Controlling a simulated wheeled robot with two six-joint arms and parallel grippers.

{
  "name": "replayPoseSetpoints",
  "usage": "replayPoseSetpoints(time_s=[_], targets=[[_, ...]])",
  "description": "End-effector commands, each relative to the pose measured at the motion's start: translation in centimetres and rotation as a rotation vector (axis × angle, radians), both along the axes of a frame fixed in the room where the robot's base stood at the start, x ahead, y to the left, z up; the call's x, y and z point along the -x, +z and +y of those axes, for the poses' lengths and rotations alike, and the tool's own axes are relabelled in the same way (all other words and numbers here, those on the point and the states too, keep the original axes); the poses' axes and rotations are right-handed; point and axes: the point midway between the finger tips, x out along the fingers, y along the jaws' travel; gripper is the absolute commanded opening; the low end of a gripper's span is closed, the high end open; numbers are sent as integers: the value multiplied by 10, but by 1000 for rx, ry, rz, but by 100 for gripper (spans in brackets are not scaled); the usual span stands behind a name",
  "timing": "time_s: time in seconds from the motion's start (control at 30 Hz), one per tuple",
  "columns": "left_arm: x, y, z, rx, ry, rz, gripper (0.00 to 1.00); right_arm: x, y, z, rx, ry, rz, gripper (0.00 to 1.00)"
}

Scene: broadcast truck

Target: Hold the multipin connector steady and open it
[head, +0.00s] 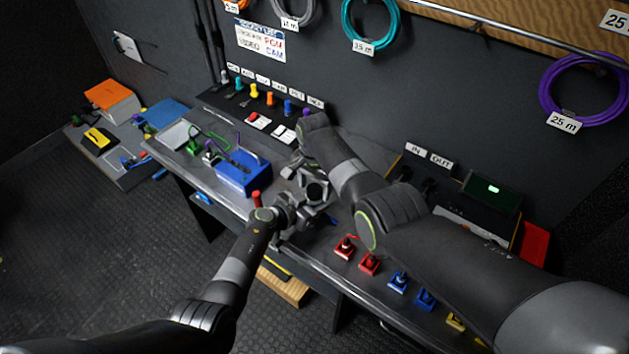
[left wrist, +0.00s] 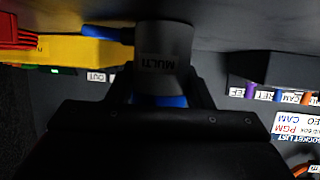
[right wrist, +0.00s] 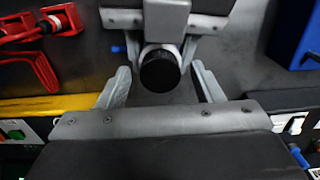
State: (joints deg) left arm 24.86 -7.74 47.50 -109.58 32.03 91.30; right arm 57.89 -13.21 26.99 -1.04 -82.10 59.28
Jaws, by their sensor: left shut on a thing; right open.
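The multipin connector is a grey cylinder marked MULTI (left wrist: 163,62) with a blue band, seen in the left wrist view. My left gripper (left wrist: 163,92) is shut on it. In the right wrist view the connector's dark round end (right wrist: 160,71) faces me, with a pale ring behind it. My right gripper (right wrist: 162,82) is open, with one finger on each side of this end and gaps visible between. In the head view my left gripper (head: 298,212) and right gripper (head: 304,172) meet above the bench and mostly hide the connector.
A blue box (head: 240,174) stands left of the grippers on the bench (head: 222,206). Red connectors (head: 369,263) and blue ones (head: 398,282) line the front edge at right. A row of labelled, coloured plugs (head: 270,99) stands behind. A green-lit screen (head: 492,189) is at right.

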Motion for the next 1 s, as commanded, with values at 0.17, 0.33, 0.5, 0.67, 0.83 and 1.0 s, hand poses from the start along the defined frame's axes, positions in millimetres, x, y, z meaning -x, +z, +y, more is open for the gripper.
replayPoseSetpoints(time_s=[0.17,0.33,0.5,0.67,0.83,1.0], targets=[[0,0,0,-1,0,0,0,0,-1,0,0,0,0,60],[0,0,0,-1,0,0,0,0,-1,0,0,0,0,52],[0,0,0,-1,0,1,0,0,-1,0,0,0,0,30],[0,0,0,-1,1,0,0,0,-1,0,1,0,1,12],[0,0,0,-1,1,0,0,0,-1,0,1,67,1,11],[0,0,0,-1,1,0,0,0,-1,0,0,297,1,11]])
